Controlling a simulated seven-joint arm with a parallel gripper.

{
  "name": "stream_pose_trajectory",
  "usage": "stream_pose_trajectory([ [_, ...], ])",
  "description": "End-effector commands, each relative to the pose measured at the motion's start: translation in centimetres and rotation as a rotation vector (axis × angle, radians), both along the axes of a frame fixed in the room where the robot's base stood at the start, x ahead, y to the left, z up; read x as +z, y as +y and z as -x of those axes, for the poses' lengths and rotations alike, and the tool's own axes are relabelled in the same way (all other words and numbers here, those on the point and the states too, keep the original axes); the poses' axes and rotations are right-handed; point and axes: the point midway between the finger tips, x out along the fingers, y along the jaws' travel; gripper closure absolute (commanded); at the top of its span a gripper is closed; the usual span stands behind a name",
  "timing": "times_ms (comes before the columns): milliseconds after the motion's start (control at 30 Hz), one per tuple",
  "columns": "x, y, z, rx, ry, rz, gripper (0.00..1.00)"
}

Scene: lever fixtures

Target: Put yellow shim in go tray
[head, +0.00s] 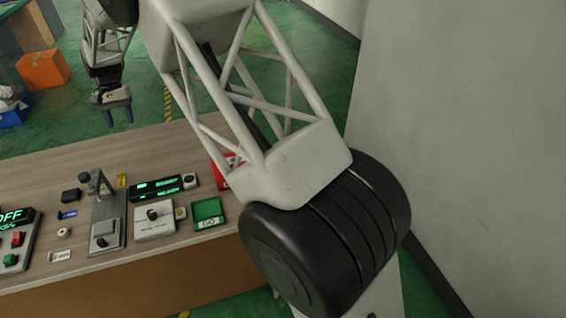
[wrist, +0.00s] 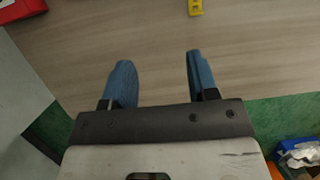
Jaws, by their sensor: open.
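The yellow shim (head: 121,180) lies flat on the wooden table behind the lever fixture in the head view. In the wrist view a yellow piece (wrist: 195,7), which looks like the same shim, is cut off by the top edge. The green go tray (head: 208,222), marked GO, sits near the table's front edge, right of the fixtures, and looks empty. My gripper (head: 118,117) hangs above the far side of the table, apart from the shim. Its blue fingers are spread with nothing between them in the wrist view (wrist: 158,65).
A grey lever fixture (head: 107,225) stands near the shim, with a knob box (head: 154,221) and a display with green lettering (head: 157,188) to its right. A red tray (head: 226,165) is partly hidden by my arm. The far table strip is clear.

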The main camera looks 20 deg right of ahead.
Motion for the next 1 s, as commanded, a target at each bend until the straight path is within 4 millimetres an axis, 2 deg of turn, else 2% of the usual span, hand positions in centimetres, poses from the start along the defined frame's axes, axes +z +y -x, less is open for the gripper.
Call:
stream_pose_trajectory([
  [33, 1.4, -1.4, 0.6, -0.004, -0.014, -0.004, 0.46],
  [100, 2.8, -3.1, 1.4, -0.005, -0.029, -0.008, 0.46],
  [400, 8.4, -10.1, 5.6, -0.011, -0.097, -0.023, 0.46],
  [667, 12.3, -15.8, 10.0, -0.017, -0.157, -0.032, 0.46],
  [1000, 16.2, -22.7, 16.9, -0.021, -0.239, -0.034, 0.46],
])
